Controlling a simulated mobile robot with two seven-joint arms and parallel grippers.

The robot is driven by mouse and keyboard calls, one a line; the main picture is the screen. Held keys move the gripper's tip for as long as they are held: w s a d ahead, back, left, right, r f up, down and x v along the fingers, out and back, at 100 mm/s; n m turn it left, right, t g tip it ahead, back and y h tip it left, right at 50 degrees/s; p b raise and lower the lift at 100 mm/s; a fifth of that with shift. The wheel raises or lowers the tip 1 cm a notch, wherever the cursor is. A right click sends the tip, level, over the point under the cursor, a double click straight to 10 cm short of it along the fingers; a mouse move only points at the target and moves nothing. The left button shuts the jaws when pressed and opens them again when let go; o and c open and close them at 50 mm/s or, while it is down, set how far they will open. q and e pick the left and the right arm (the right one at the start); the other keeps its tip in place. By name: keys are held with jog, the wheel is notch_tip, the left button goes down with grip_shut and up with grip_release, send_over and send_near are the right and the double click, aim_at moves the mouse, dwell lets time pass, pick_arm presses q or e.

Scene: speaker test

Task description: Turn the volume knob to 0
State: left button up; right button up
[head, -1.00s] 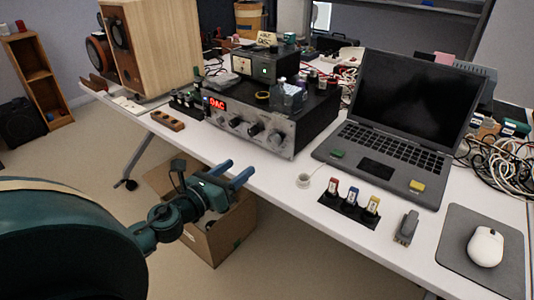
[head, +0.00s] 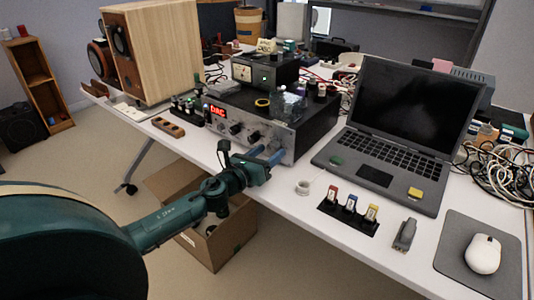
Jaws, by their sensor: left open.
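The amplifier (head: 287,139) stands on the white table, with a silver front panel and a red display reading "DAC" (head: 217,111). Dark knobs run along its front, among them one left of the middle (head: 236,128) and one in the middle (head: 254,135). My left gripper (head: 269,151) is open, its two blue fingers pointing at the right part of the panel. They overlap the larger knob at the right, which is mostly hidden, so I cannot tell whether they touch it or stand around it. The knob markings are too small to read. My right gripper is out of view.
An open laptop (head: 400,95) stands right of the amplifier, and a wooden speaker (head: 160,45) stands left. A cardboard box (head: 225,245) sits on the floor below.

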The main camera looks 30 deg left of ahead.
pick_arm(q)
jog(key=c, duration=1)
jog(key=shift+o, duration=0.2)
